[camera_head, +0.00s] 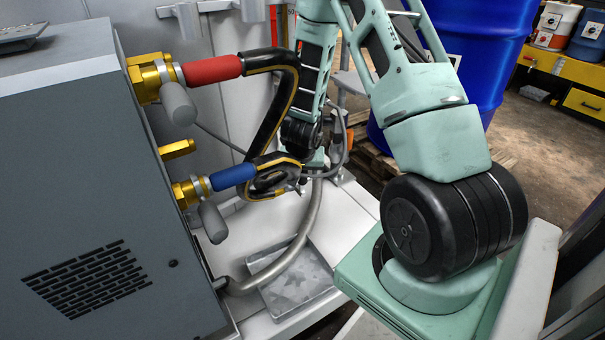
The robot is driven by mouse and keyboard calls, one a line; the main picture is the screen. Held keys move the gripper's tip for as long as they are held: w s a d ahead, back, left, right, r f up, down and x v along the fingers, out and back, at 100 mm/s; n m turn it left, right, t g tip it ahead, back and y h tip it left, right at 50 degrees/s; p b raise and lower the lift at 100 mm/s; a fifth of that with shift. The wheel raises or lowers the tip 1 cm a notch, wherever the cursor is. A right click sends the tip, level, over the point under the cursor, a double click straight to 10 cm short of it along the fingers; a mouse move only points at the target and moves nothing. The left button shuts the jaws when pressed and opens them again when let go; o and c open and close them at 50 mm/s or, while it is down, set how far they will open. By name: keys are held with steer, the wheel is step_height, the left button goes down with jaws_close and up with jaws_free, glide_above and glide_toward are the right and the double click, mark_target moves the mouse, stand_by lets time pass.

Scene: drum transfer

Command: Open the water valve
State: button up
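Two brass valves stick out of the side of a grey machine. The upper valve (148,77) has a grey handle (178,104) hanging beside it and joins a red hose sleeve (212,70). The lower valve (186,192) has a similar grey handle (213,222) below its fitting and joins a blue hose sleeve (232,177). I cannot tell which one is the water valve. My arm comes down behind the black hose, near the blue sleeve's right end. My gripper's fingers cannot be made out among the black and yellow parts there.
The grey machine (95,190) fills the left. A black hose with yellow stripes (284,110) loops in front of my arm. A grey tray (295,285) lies below on a pale surface, beside a grey pipe (310,225). A blue drum (490,55) stands behind.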

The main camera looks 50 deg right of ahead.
jaws_close()
steer(key=shift+s+d+f+m+t+y+b, duration=0.1)
steer(key=shift+d+f+m+t+y+b, duration=0.1)
steer(key=shift+d+y+b, duration=0.4)
steer(key=shift+s+d+f+m+t+y+b, duration=0.1)
steer(key=shift+s+d+t+y+b, duration=0.15)
steer(key=shift+y+b, duration=0.65)
steer(key=shift+d+f+m+t+y+b, duration=0.1)
steer(key=shift+d+t+y+b, duration=0.05)
steer(key=shift+d+y+b, duration=0.55)
steer(key=shift+a, duration=0.2)
jaws_free()
steer(key=p+v, duration=0.8)
steer(key=v, duration=0.9)
steer(key=shift+r, duration=0.25)
